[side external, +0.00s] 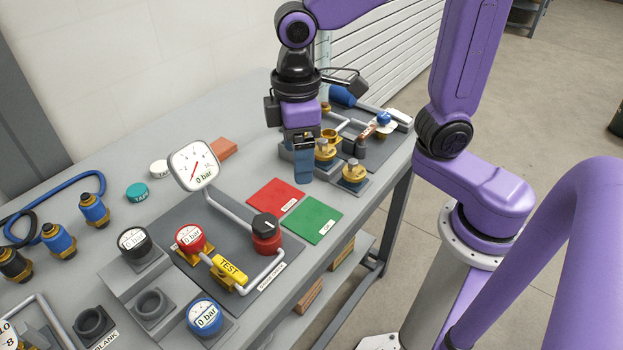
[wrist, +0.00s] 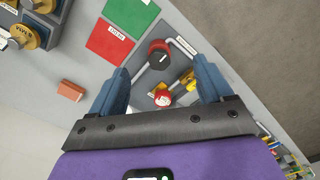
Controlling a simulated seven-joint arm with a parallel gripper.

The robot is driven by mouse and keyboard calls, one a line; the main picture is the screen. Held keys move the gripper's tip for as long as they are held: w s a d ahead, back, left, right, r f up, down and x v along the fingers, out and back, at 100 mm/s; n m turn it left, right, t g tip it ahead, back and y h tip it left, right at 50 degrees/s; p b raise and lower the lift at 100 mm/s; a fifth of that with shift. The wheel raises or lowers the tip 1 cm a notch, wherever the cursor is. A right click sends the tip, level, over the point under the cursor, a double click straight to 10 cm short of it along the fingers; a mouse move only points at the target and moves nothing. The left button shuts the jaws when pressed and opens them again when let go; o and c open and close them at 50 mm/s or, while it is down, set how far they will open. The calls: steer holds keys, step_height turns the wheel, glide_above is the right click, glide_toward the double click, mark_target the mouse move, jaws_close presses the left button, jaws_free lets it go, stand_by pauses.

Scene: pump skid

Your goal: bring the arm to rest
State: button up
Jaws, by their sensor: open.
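My gripper (side external: 304,170) hangs over the grey bench, behind the red and green mats, with its blue fingers pointing down. In the wrist view the two blue fingers of my gripper (wrist: 162,85) stand well apart, with nothing between them but the bench scene below. My purple arm rises from a pedestal at the right of the side view. The gripper appears above the bench top; the exact gap cannot be told.
A red mat (side external: 275,194) and a green mat (side external: 313,219) lie in front. A gauge (side external: 194,165), a black-and-red knob (side external: 266,232) and a yellow TEST handle (side external: 229,272) stand nearby. Brass valves (side external: 354,172) stand close right of the gripper. An orange block (side external: 223,149) lies left.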

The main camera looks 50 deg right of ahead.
steer(key=s+d+f+n, duration=0.2)
steer(key=s+d+f, duration=0.1)
steer(key=s+d, duration=0.7)
steer(key=s, duration=0.3)
steer(key=shift+s+f, duration=0.15)
steer(key=shift+s, duration=0.25)
